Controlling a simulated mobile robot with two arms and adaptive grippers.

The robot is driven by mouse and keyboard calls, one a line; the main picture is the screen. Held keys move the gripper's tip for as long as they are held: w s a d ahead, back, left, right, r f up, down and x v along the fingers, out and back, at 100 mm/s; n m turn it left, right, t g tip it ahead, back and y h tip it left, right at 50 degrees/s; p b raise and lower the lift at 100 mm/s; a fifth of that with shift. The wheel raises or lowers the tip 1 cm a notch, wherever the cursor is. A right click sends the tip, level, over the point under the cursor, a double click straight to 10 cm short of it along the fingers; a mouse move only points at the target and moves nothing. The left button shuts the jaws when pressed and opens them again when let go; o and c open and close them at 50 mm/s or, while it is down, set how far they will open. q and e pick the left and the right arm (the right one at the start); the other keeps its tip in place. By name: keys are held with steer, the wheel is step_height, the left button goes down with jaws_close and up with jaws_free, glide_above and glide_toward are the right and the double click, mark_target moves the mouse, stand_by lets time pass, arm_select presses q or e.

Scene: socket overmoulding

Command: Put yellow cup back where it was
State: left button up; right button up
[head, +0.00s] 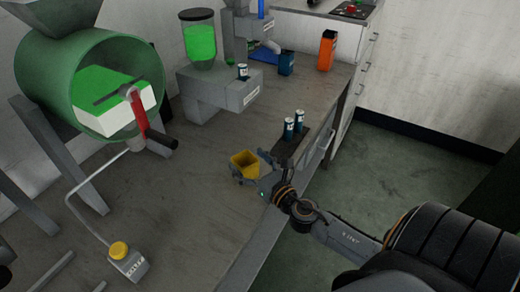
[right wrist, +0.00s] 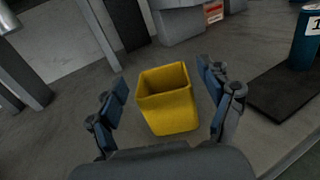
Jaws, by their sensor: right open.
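The yellow cup (head: 244,164) stands upright on the grey table near its right edge. It is square and looks empty. My right gripper (head: 250,174) is open around it. In the right wrist view the cup (right wrist: 167,98) sits between the two open fingers (right wrist: 165,92), with a gap on each side, so it is not gripped. My left gripper is not in view.
Blue cans (head: 289,127) stand on a dark mat (head: 286,149) close to the right of the cup. A grey machine (head: 218,92) with a green-filled hopper stands behind. A green drum (head: 75,75) and a yellow-button box (head: 128,262) are at left. The table middle is clear.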

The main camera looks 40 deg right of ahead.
steer(key=s+b, duration=0.4)
steer(key=s, duration=0.8)
